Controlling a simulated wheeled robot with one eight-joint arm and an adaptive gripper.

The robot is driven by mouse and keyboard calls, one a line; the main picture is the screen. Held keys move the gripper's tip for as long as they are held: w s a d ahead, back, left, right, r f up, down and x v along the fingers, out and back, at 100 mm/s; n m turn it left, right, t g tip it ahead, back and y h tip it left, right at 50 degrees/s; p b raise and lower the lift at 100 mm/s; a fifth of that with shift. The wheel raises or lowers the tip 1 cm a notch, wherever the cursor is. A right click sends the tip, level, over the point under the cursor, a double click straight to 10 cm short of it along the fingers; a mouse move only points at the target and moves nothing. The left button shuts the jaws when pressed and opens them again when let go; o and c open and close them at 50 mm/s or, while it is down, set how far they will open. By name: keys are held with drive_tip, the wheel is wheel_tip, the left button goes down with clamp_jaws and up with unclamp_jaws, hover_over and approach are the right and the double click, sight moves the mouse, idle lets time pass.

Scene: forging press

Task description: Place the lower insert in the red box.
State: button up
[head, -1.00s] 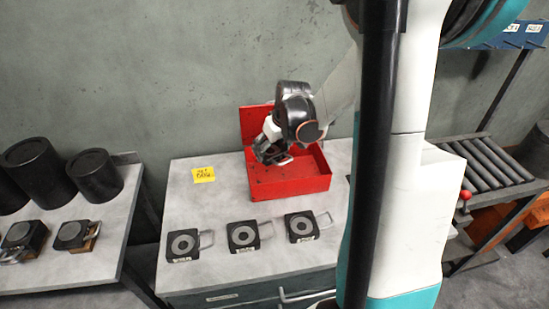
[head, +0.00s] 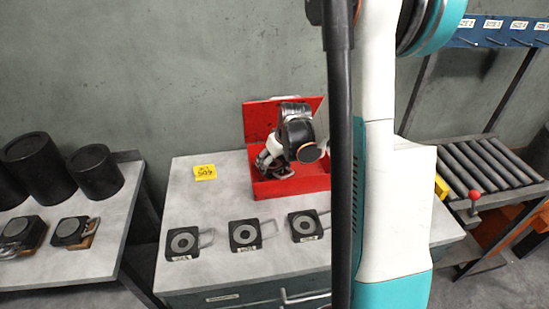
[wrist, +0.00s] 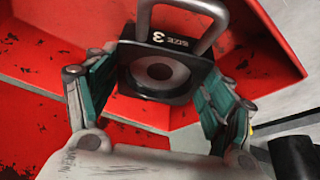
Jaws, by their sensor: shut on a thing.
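The red box (head: 305,184) stands open on the bench with its lid raised at the back. My gripper (head: 272,170) is inside the box opening, low over its floor. In the wrist view my gripper (wrist: 158,88) is shut on a black square insert (wrist: 185,89) with a grey ring face, a dark centre, a metal loop handle and a "SIZE 3" label. Red box surfaces surround the insert there. I cannot tell whether its underside touches the box floor. In the head view the insert is mostly hidden by my gripper.
Three similar ring-faced inserts with handles, left (head: 182,243), middle (head: 244,235) and right (head: 305,226), lie in front of the box. A yellow note (head: 205,172) is left of it. A roller table (head: 490,165) stands at the right.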

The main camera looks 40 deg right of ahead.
sight(275, 166)
wheel_tip(275, 166, down, 3)
drive_tip(key=shift+r+b, duration=0.1)
drive_tip(key=shift+b, duration=0.3)
drive_tip(key=shift+w+d+f, duration=0.1)
drive_tip(key=shift+w+f, duration=0.15)
drive_tip(key=shift+f+b, duration=0.15)
drive_tip(key=shift+b, duration=0.2)
drive_tip(key=o, duration=2.1)
drive_tip(key=shift+s, duration=0.1)
drive_tip(key=p+v, duration=0.4)
drive_tip(key=v, duration=0.8)
